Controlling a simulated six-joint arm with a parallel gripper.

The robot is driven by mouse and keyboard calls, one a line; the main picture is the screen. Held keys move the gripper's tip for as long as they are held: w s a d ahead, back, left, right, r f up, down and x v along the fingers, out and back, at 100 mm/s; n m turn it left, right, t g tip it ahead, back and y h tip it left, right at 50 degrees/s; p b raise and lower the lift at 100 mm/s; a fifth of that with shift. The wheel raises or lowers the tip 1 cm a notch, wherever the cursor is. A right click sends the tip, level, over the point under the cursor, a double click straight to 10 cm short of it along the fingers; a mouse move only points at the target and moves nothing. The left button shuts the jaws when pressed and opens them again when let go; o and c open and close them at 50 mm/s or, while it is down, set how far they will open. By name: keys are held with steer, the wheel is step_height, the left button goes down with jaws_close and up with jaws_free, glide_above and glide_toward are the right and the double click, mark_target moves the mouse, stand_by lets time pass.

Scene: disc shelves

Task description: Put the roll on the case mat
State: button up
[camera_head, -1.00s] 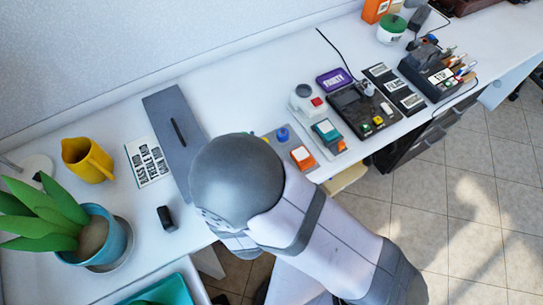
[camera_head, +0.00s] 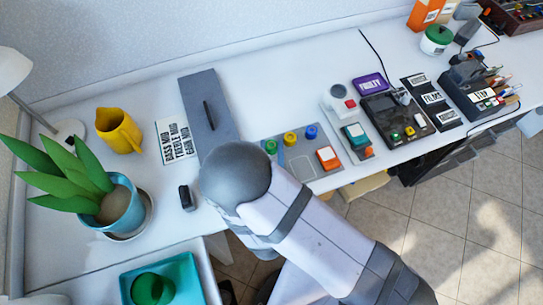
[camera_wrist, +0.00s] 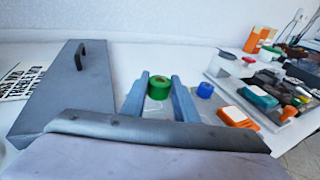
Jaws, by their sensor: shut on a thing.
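In the wrist view my gripper (camera_wrist: 160,76) has its two blue-grey fingers on either side of a green roll (camera_wrist: 160,88) with a pale hole, and it is shut on it. In the head view my arm hides the gripper. A grey slab with a black handle, possibly the case mat (camera_head: 205,92), lies behind and left of my arm; it also shows at the left of the wrist view (camera_wrist: 70,85). In the head view a green round piece (camera_head: 271,147) shows beside a yellow one (camera_head: 290,139) and a blue one (camera_head: 311,131); I cannot tell if this green piece is the held roll.
A label card (camera_head: 176,141), yellow jug (camera_head: 120,130), potted plant (camera_head: 120,212) and small black object (camera_head: 186,197) stand left. A teal tray (camera_head: 195,270) is at the front.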

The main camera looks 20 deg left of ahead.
steer(key=shift+f, duration=2.05)
steer(key=shift+f, duration=0.1)
steer(key=shift+f, duration=0.15)
steer(key=o, duration=1.1)
steer(key=shift+c, duration=0.2)
